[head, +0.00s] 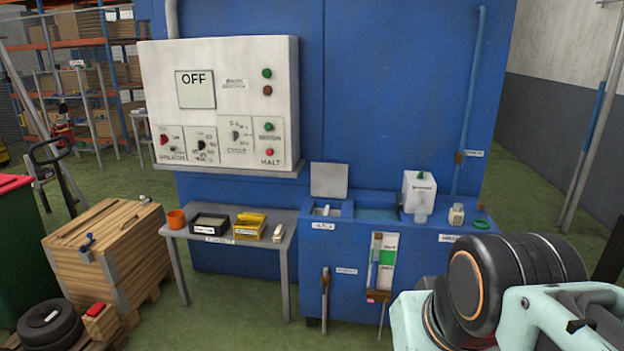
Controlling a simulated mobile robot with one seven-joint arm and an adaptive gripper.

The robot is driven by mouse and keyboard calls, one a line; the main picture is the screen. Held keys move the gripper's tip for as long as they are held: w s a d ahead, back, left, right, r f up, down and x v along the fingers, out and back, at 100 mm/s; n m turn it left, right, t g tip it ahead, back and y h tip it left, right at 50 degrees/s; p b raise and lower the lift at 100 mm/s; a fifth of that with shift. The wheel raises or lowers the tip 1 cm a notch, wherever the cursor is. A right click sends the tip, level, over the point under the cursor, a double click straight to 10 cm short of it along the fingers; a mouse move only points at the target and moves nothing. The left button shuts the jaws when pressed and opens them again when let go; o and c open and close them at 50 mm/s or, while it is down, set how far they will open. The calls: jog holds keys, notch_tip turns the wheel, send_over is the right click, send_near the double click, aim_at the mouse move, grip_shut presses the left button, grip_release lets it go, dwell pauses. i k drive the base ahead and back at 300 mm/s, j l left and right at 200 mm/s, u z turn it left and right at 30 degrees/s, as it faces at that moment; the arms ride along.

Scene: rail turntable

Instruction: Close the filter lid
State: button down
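The filter lid appears to be the grey square plate (328,180) that stands open and upright at the back left of the blue cabinet's top. Below and in front of it is an open compartment (333,212) with a light-coloured piece inside. A small label, too blurred to read surely, is on the cabinet front under the compartment. Part of my arm fills the lower right of the head view, well to the right of the lid. My gripper's fingers do not show.
A blue basin (378,214), white dispenser (419,194) and small bottle (456,214) are right of the compartment. A grey side table (270,242) with trays stands left. The control panel (220,125) overhangs behind it. Green floor in front is mostly clear.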

aim_at(330, 181)
jog(key=i, duration=1.2)
jog(key=i+l+u, duration=0.15)
jog(key=i, duration=1)
